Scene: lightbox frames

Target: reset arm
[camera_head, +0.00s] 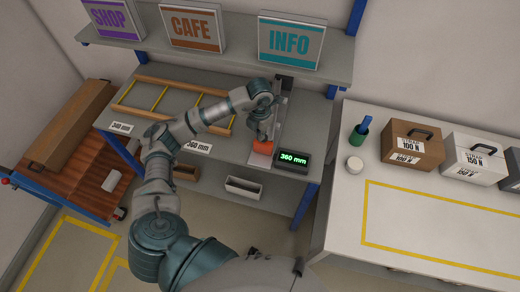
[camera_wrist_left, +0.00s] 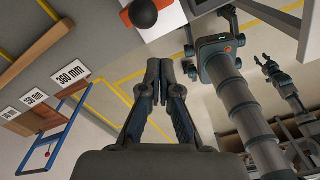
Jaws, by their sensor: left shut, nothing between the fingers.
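My left arm reaches from the bottom of the head view to the shelf bench, and its gripper (camera_head: 263,136) points down beside a small display. In the left wrist view its two dark fingers (camera_wrist_left: 159,68) are together with nothing between them. An orange piece (camera_head: 262,147) shows right at the fingertips in the head view; I cannot tell whether they touch it. The black display (camera_head: 292,160) reads 360 mm in green. My right gripper (camera_wrist_left: 266,63) shows small at the right of the left wrist view; its jaw state is unclear.
The bench (camera_head: 215,165) holds a wooden rack with yellow bars (camera_head: 180,98) and printed length labels. Signs stand on the shelf above. A white table (camera_head: 430,215) at right carries a green cup (camera_head: 360,132), a brown case (camera_head: 410,145) and a white case (camera_head: 473,158). A wooden cart (camera_head: 85,165) stands left.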

